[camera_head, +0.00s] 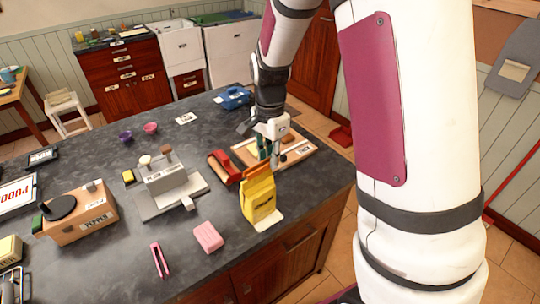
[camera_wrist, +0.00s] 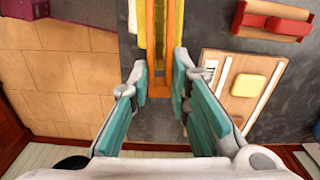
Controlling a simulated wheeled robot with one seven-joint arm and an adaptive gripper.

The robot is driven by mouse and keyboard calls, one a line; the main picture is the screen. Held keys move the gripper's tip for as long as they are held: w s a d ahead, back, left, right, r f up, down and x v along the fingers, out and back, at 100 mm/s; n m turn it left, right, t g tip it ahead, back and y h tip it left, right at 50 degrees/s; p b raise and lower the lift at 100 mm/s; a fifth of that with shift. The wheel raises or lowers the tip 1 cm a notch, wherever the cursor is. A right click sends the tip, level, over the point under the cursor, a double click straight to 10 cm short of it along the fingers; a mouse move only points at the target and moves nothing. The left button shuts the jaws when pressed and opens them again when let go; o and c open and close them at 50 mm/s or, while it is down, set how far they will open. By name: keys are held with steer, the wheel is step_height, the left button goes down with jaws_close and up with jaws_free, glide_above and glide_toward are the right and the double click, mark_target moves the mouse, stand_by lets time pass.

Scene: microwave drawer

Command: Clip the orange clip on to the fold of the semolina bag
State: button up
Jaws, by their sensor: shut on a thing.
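The yellow semolina bag (camera_head: 260,202) stands upright near the counter's front edge, with its orange-brown fold on top. In the wrist view the bag (camera_wrist: 172,25) shows as a yellow and orange strip at the top centre. My gripper (camera_head: 273,155) is just behind the bag's top, pointing down. In the wrist view its teal-padded fingers (camera_wrist: 160,78) are close together around a narrow orange piece (camera_wrist: 160,88), which seems to be the orange clip. The clip blends with the bag's fold, so I cannot tell whether they touch.
Behind the bag are a cutting board (camera_head: 298,156) with a yellow block (camera_wrist: 248,86) and a red object (camera_head: 224,167). A pink block (camera_head: 208,236) lies to the left. A grey toaster-like device (camera_head: 166,186) stands farther left. The counter edge is close on the right.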

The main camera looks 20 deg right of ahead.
steer(key=shift+f, duration=1.5)
stand_by(1.8)
steer(key=o, duration=1.3)
steer(key=shift+r, duration=0.1)
steer(key=shift+r+p, duration=1.05)
steer(key=shift+r, duration=2.9)
